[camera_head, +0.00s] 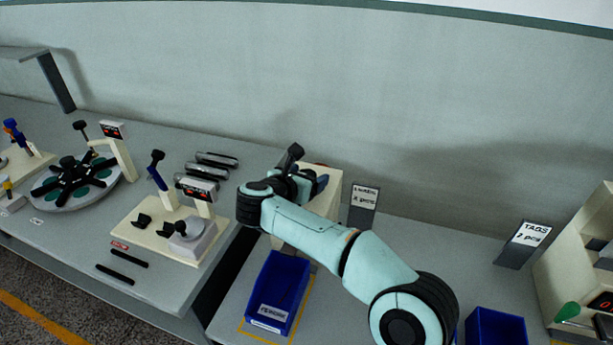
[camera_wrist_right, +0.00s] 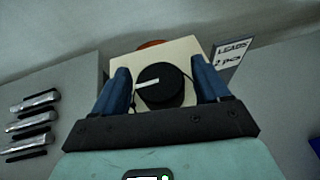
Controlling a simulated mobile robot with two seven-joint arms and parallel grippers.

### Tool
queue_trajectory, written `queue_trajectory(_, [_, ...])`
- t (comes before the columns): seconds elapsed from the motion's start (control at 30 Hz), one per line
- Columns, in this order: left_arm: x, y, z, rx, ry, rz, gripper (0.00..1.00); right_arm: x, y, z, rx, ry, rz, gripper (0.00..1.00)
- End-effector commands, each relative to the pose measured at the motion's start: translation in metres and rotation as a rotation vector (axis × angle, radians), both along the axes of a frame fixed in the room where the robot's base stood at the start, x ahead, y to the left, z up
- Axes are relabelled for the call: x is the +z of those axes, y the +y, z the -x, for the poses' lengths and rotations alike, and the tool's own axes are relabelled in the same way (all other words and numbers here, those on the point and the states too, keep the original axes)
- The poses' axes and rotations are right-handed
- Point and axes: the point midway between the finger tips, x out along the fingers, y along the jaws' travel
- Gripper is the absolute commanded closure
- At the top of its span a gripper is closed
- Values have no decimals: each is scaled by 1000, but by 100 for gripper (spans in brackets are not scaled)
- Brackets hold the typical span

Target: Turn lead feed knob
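The lead feed knob (camera_wrist_right: 165,88) is round and black with a white pointer line, which points left in the right wrist view. It sits on the face of a cream box (camera_wrist_right: 185,50), also seen in the head view (camera_head: 329,203) behind my right arm. My right gripper (camera_wrist_right: 161,88) is open, with one blue finger on each side of the knob. Narrow gaps show between fingers and knob, so it is not gripped. In the head view my right gripper (camera_head: 318,184) is at the box, and the knob is hidden there. My left gripper is out of view.
A leads sign (camera_head: 363,200) stands right of the box. A blue bin (camera_head: 277,290) is in front. A tags sign (camera_head: 525,240) and another blue bin (camera_head: 495,328) are to the right.

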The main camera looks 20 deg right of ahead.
Motion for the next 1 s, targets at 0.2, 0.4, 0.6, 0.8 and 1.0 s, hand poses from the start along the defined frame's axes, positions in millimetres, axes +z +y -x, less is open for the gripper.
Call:
queue_trajectory(0.2, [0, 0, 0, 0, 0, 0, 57, 0, 0, 0, 0, 1, -1, 24])
queue_trajectory(0.4, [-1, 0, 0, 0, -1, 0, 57, 4, 7, 7, 2, -1, -2, 24])
queue_trajectory(0.6, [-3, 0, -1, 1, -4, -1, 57, 19, 32, 33, 5, -1, -2, 24])
queue_trajectory(0.8, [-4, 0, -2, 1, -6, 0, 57, 36, 60, 63, 3, -1, -2, 24])
queue_trajectory(1.0, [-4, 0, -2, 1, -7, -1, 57, 47, 79, 84, 2, 0, -1, 24])
